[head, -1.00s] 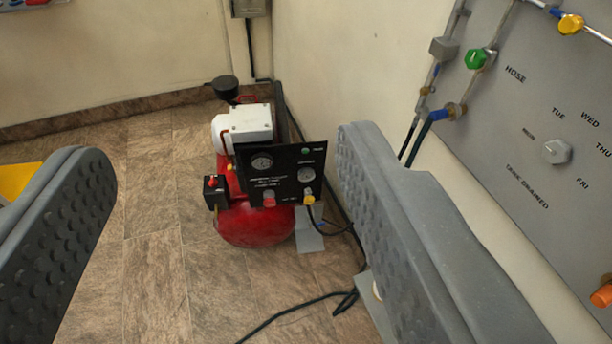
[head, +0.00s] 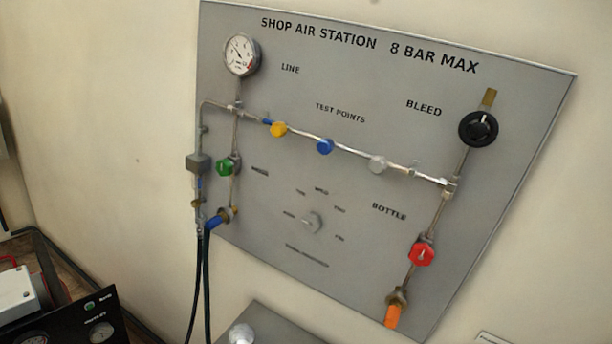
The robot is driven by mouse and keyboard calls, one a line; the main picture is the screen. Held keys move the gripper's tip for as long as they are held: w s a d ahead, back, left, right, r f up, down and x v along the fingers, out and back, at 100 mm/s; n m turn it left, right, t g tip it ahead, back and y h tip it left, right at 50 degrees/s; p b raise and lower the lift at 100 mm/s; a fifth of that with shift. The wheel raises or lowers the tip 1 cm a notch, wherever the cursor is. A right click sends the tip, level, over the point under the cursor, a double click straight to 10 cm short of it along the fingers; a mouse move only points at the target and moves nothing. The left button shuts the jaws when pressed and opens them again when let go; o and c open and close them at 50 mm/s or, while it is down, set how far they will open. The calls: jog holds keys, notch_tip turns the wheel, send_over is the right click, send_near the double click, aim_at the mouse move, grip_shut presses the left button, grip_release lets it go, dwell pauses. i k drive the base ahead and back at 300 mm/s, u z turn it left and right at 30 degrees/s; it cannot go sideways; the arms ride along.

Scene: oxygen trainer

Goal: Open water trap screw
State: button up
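I cannot pick out a water trap screw for certain. A grey block (head: 197,163) sits on the pipe at the left edge of the wall panel (head: 340,60). Below it are a small blue piece (head: 199,184) and a brass fitting (head: 197,203), too small to make out as a screw. A green knob (head: 224,167) is just right of the block. A blue hose end with a brass fitting (head: 222,217) is below the knob. My gripper is not in view, so its place relative to these parts does not show.
The panel also carries a gauge (head: 241,55), a black bleed knob (head: 478,129), a red bottle knob (head: 421,254) and several coloured test points. Dark hoses (head: 203,280) hang down. The compressor's black panel (head: 75,322) is at lower left. A grey surface with a white knob (head: 241,334) is at bottom.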

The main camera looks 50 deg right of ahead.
aim_at(196, 204)
jog(key=u, duration=0.05)
jog(key=k, duration=0.6)
jog(key=z, duration=0.65)
jog(key=i, duration=1.1)
